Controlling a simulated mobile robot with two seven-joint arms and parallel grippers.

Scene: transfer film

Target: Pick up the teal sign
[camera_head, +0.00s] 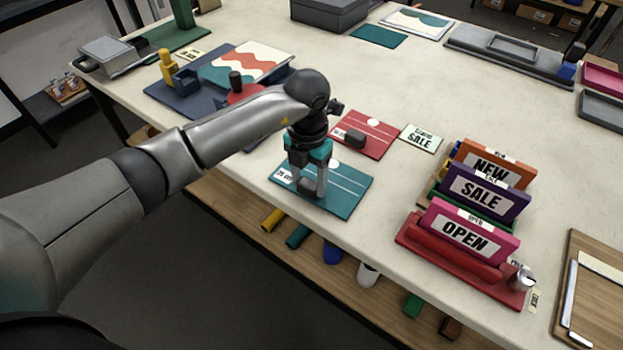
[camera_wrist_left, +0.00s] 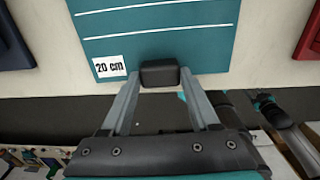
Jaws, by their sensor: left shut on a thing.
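The teal sign (camera_head: 348,190) is a flat teal panel with white lines and a small white label, at the front edge of the table. In the left wrist view the teal sign (camera_wrist_left: 190,40) shows its "20 cm" label and a dark block-shaped grip (camera_wrist_left: 160,73) near its close edge. My left gripper (camera_head: 310,188) comes down from above over the sign, its fingers shut on either side of the dark grip. The panel looks flat; I cannot tell whether it touches the tabletop. My right gripper is not in view.
A red panel (camera_head: 366,135) with a dark grip lies just behind the teal sign. A blue board (camera_head: 180,95) with printing things is at the left. The table middle (camera_head: 430,85) is mostly clear.

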